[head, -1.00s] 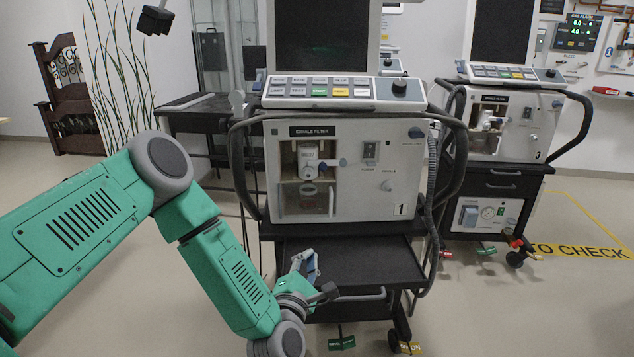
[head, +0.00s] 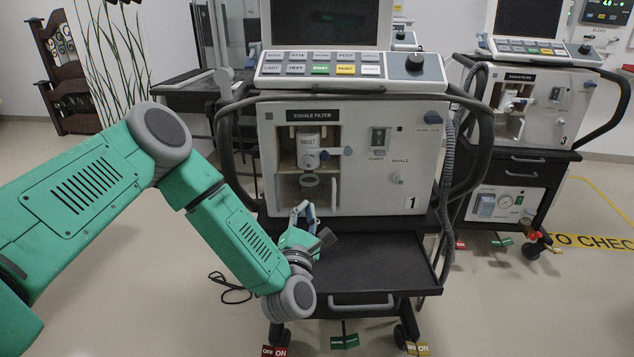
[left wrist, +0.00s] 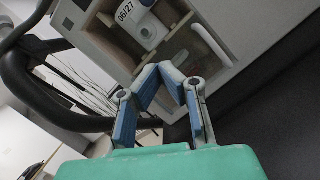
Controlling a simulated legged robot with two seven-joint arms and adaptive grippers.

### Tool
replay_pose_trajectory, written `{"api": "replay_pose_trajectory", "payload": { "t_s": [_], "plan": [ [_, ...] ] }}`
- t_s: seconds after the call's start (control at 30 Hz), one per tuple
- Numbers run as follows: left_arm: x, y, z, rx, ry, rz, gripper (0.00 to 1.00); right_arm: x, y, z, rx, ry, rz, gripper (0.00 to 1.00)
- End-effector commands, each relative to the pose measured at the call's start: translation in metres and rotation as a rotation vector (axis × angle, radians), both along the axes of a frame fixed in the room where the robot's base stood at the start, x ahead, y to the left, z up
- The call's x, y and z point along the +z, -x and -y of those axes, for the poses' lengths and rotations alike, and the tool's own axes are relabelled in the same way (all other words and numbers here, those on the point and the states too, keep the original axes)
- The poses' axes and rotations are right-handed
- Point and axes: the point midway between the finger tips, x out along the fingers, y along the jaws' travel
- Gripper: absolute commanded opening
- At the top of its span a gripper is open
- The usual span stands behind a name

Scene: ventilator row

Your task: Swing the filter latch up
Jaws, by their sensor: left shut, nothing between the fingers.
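The ventilator marked 1 (head: 375,180) faces me, with an open bay under the label EXHALE FILTER. A white filter (head: 308,150) hangs upright in the bay; its label reads 06/27 in the left wrist view (left wrist: 148,30). A small lever with a blue knob (head: 325,155) sticks out beside the filter, pointing roughly sideways; it looks like the latch. My left gripper (head: 304,208) is shut and empty, just below and in front of the bay. Its blue-padded fingers (left wrist: 172,72) show below the filter, apart from it. My right gripper is out of view.
A black shelf with a drawer handle (head: 375,262) juts out below the ventilator, close to my left wrist. A black side rail and hoses (head: 468,150) flank the unit. Ventilator 3 (head: 535,105) stands at right. Floor pedals (head: 345,342) lie under the cart.

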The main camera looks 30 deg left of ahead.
Motion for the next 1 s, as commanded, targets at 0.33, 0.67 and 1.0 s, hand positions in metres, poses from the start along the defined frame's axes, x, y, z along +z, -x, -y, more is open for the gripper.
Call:
{"api": "replay_pose_trajectory", "payload": {
  "t_s": [0.33, 0.67, 1.0],
  "plan": [
    [0.012, -0.058, -0.022, 0.003, -0.001, 0.006, 0.0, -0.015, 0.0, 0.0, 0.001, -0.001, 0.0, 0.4],
    [0.042, -0.095, -0.018, -0.001, -0.002, 0.004, 0.0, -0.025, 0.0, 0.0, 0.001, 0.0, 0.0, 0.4],
    [0.053, -0.098, -0.013, 0.001, 0.0, 0.001, 0.0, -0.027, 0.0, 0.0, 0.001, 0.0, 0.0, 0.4]
  ]
}}
